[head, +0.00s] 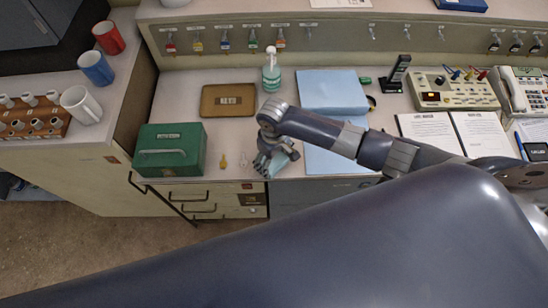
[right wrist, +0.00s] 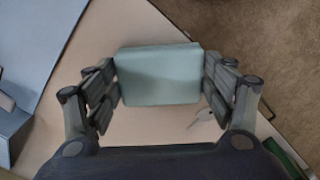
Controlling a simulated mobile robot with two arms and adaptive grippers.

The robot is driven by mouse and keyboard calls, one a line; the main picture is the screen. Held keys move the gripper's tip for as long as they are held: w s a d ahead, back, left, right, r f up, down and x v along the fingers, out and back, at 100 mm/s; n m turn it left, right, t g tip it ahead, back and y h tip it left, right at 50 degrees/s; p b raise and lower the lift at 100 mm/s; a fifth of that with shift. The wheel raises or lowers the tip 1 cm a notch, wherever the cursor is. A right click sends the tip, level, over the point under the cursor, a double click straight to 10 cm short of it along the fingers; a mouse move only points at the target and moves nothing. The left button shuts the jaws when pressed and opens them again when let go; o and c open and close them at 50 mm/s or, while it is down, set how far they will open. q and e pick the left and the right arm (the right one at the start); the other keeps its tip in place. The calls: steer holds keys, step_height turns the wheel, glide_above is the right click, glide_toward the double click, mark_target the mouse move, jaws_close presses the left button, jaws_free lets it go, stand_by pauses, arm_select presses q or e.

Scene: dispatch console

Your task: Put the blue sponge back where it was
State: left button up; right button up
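The blue sponge (right wrist: 160,75) is a pale blue-green block in the right wrist view. It sits between the finger pads of my right gripper (right wrist: 161,84), which appear to touch it on both sides. In the head view my right gripper (head: 272,160) points down at the front edge of the counter, right of the green box. The sponge shows there only in part (head: 266,165), under the fingers. I cannot tell whether it touches the counter. My left gripper is not in view.
A green metal box (head: 168,158), a yellow key tag (head: 223,162) and a small key (head: 244,160) lie left of the gripper. Behind stand a brown tray (head: 210,101) and a dispenser bottle (head: 271,76). Blue folders (head: 332,90) and open papers (head: 430,130) lie right.

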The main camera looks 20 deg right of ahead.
mark_target(274, 161)
steer(key=shift+o, duration=1)
steer(key=shift+r, duration=0.2)
step_height(274, 161, up, 12)
steer(key=shift+b, duration=0.35)
